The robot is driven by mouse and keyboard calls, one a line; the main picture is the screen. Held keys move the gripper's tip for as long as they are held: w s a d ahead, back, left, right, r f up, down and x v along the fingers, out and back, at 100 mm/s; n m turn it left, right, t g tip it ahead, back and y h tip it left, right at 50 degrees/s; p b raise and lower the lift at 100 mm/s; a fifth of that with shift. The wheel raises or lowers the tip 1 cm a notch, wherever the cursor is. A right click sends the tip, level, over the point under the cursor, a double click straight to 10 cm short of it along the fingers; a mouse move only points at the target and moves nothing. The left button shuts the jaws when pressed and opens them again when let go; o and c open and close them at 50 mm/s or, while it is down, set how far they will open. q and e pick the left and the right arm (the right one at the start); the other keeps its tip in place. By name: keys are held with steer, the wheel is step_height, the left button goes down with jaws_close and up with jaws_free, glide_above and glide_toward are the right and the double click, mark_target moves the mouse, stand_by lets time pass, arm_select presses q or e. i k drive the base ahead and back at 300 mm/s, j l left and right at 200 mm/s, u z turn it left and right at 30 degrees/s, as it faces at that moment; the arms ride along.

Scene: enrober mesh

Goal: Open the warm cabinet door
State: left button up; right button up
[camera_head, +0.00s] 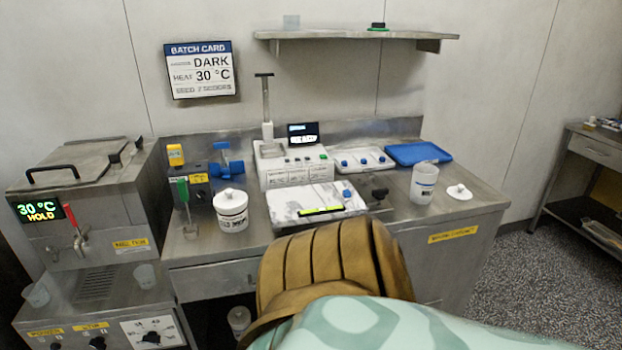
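The warm cabinet (432,262) is the metal front at the right part of the counter, with a yellow label (452,235) near its top whose small print I read as a cabinet name. Its front looks flat and closed, though no handle or door edge is clear. Its lower and left parts are hidden behind a large brown ribbed shape and a pale green patterned shape in the foreground. Neither of my grippers can be made out in the head view.
The brown ribbed shape (325,262) and green patterned shape (380,325) block the front middle; I cannot tell what they are. Speckled floor (540,280) is clear at right.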

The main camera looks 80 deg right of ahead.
mark_target(445, 260)
steer(key=z, duration=3.7)
